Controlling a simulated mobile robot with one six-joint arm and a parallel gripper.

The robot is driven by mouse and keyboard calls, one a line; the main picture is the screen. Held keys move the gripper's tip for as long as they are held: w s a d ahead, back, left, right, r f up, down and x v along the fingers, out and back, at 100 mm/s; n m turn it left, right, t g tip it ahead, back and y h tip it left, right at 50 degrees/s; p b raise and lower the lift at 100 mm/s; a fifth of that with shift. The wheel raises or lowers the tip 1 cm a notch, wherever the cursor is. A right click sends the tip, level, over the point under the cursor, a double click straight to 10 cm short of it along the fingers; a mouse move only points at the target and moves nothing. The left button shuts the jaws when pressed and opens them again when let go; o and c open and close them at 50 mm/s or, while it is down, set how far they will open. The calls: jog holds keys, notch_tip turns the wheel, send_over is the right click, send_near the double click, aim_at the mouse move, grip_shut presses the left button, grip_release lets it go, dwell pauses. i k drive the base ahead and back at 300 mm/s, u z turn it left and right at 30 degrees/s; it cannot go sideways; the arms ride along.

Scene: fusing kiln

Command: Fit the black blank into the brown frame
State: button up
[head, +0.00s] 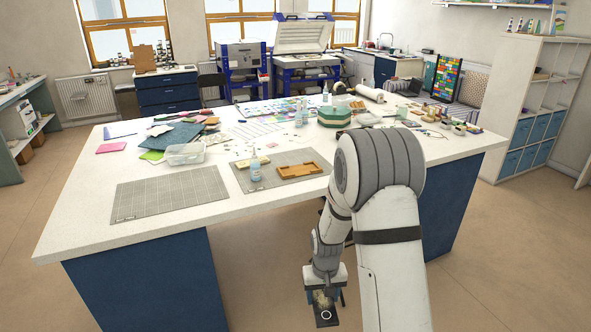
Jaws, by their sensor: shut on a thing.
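The brown frame (299,170) lies flat on the right-hand grey cutting mat, near the front of the white table. My gripper (325,298) hangs low in front of the table, below the level of its top and apart from the frame. It points down and is shut on a dark piece, which appears to be the black blank (325,318). A small pale ring shows on that piece. The fingers and the grip are small and partly hidden, so the exact hold cannot be told.
A clear plastic box (186,154) stands behind. The left cutting mat (170,193) is bare. Coloured sheets, a green stack (335,118) and small jars crowd the back of the table (90,215).

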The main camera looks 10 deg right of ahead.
aim_at(312, 167)
jog(key=i, duration=0.9)
